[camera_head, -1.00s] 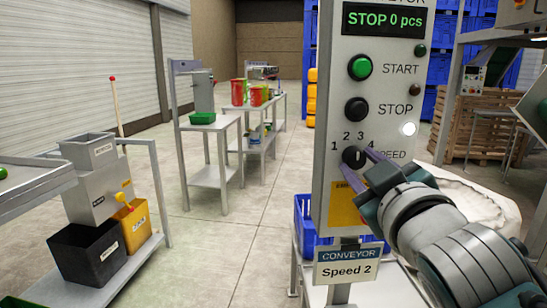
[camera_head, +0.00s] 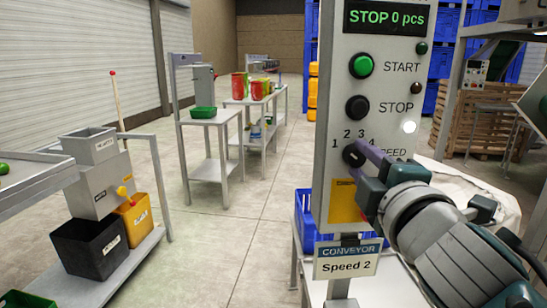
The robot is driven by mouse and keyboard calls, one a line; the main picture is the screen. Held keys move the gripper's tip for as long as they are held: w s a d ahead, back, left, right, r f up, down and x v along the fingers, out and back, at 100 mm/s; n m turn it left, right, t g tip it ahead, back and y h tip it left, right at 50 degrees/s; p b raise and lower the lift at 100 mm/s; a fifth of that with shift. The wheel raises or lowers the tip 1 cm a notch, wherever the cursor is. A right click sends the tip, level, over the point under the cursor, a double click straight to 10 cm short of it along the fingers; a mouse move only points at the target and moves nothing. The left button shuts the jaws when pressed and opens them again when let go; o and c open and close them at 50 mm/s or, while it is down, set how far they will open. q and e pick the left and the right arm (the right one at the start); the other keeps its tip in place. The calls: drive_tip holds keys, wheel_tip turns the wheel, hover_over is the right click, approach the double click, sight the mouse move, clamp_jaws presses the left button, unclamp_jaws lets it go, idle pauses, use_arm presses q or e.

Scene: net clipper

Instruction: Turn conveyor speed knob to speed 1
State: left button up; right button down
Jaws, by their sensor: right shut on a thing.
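The conveyor control panel (camera_head: 340,100) stands upright at centre right, with a display reading "STOP 0 pcs". The black speed knob (camera_head: 352,154) sits low on the panel, with the numbers 1 to 4 around its upper side. My right gripper (camera_head: 360,155) is shut on the knob; its fingers and wrist cover the knob's right side and part of the word SPEED. The knob's pointer looks tilted toward the upper left, but its exact setting is hard to read. A sign (camera_head: 347,261) below reads "CONVEYOR Speed 2". My left gripper is not in view.
A green START button (camera_head: 361,66) and a black STOP button (camera_head: 358,108) are above the knob. A blue crate (camera_head: 305,220) stands behind the panel. At left a cart holds a black bin (camera_head: 90,248) and a yellow bin (camera_head: 135,220). The floor between is clear.

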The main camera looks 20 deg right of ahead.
drive_tip(key=shift+f+n, duration=0.1)
drive_tip(key=shift+n, duration=0.5)
drive_tip(key=shift+c, duration=2.4)
unclamp_jaws()
drive_tip(key=b+v, duration=0.1)
drive_tip(key=v, duration=0.9)
drive_tip(key=shift+b, duration=0.3)
drive_tip(key=shift+d, duration=0.1)
